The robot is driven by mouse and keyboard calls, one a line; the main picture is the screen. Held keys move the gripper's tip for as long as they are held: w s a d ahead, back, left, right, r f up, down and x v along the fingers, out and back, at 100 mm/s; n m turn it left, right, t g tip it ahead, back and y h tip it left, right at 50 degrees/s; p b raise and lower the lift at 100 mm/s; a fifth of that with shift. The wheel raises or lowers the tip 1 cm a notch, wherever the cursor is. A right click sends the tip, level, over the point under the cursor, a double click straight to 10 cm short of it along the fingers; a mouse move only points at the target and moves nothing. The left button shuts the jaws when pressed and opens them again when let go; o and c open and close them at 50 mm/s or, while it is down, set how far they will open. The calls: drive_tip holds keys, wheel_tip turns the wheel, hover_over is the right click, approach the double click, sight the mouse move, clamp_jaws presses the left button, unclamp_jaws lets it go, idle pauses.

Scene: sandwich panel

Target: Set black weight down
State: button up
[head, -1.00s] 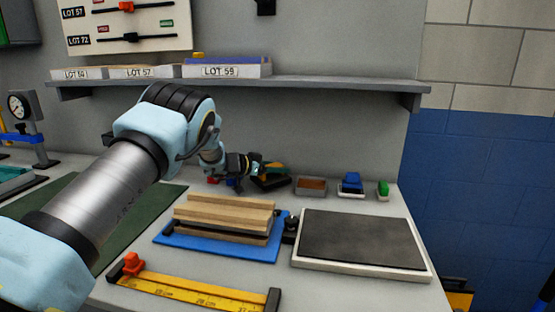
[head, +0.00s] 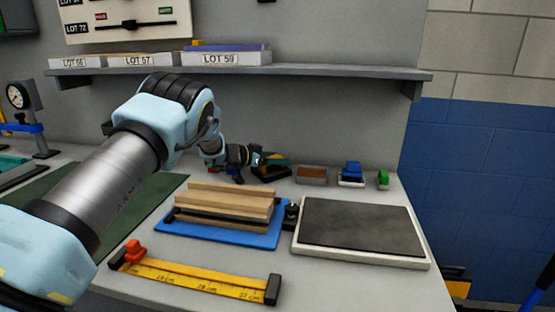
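My gripper (head: 248,156) is small and dark at the back of the bench, at the end of my outstretched arm. Its fingers are too small and overlapped to tell whether they are open or shut, or whether they hold anything. Just right of it is a black holder (head: 270,174) with orange and green parts above it. A small black knobbed piece (head: 291,214), possibly the black weight, stands between the blue tray (head: 262,240) and the dark-topped white slab (head: 362,228). Stacked wooden strips (head: 230,200) lie on the blue tray, with a dark bar along their front.
A yellow ruler (head: 200,281) with a red slider lies at the front. Small brown (head: 312,175), blue (head: 351,172) and green (head: 383,179) items stand at the back right. A shelf (head: 330,73) with lot boxes overhangs the bench. A gauge (head: 18,97) stands left.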

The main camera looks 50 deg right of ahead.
sight(259, 171)
drive_tip(key=shift+o, duration=1.4)
drive_tip(key=shift+s+a+f, duration=0.1)
drive_tip(key=shift+f, duration=0.3)
drive_tip(key=shift+r, duration=0.4)
drive_tip(key=shift+a+r, duration=0.2)
drive_tip(key=shift+r, duration=0.05)
drive_tip(key=b+v, duration=0.1)
drive_tip(key=v, duration=0.6)
drive_tip(key=shift+r+b, duration=0.2)
drive_tip(key=shift+b, duration=0.1)
drive_tip(key=shift+w, duration=0.2)
